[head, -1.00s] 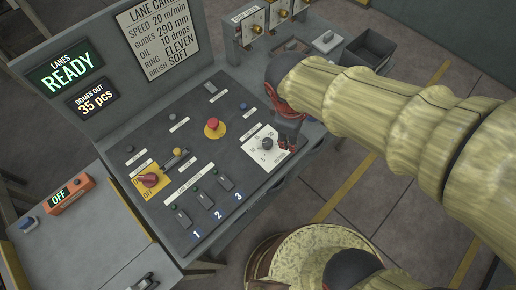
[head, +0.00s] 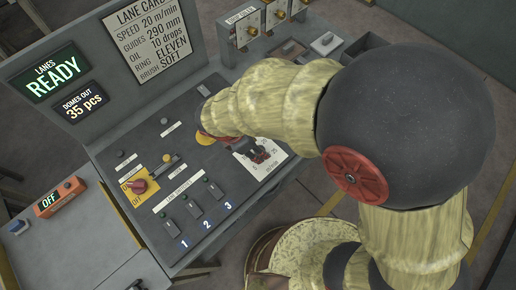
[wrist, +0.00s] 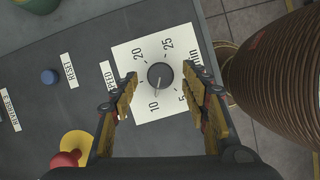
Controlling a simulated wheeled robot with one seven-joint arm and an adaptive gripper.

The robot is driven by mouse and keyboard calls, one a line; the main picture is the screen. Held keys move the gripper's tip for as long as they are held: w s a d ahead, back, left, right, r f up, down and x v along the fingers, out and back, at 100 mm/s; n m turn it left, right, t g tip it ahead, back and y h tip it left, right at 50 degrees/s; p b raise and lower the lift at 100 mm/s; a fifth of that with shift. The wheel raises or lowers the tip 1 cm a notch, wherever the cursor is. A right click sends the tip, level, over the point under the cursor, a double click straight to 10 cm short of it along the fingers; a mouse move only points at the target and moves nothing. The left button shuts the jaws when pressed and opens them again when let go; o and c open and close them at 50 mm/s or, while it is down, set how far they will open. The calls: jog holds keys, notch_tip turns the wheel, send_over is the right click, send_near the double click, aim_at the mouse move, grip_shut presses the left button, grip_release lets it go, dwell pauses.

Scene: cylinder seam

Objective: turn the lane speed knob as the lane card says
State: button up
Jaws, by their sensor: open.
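The lane speed knob (wrist: 160,76) is a dark round knob on a white dial plate (wrist: 128,50). In the wrist view its pale pointer line faces roughly the 10 mark. Marks 5, 10, 20 and 25 show; the side between 10 and 20 is partly behind a finger. My gripper (wrist: 161,74) is open, with one finger on each side of the knob, apart from it in the picture. In the head view my gripper (head: 256,152) hangs over the dial plate (head: 246,163) and hides the knob. The lane card (head: 153,42) reads SPEED 20 m/min.
A red mushroom button on yellow (wrist: 68,158) lies left of my gripper in the wrist view. A blue button (wrist: 49,77) is farther left. In the head view, a red rotary switch (head: 138,186) and several lane switches (head: 190,207) share the panel. The screen reads READY (head: 53,69).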

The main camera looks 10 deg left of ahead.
jog(key=shift+x, duration=0.75)
jog(key=c, duration=0.3)
jog(key=c, duration=0.8)
jog(key=shift+c, duration=0.2)
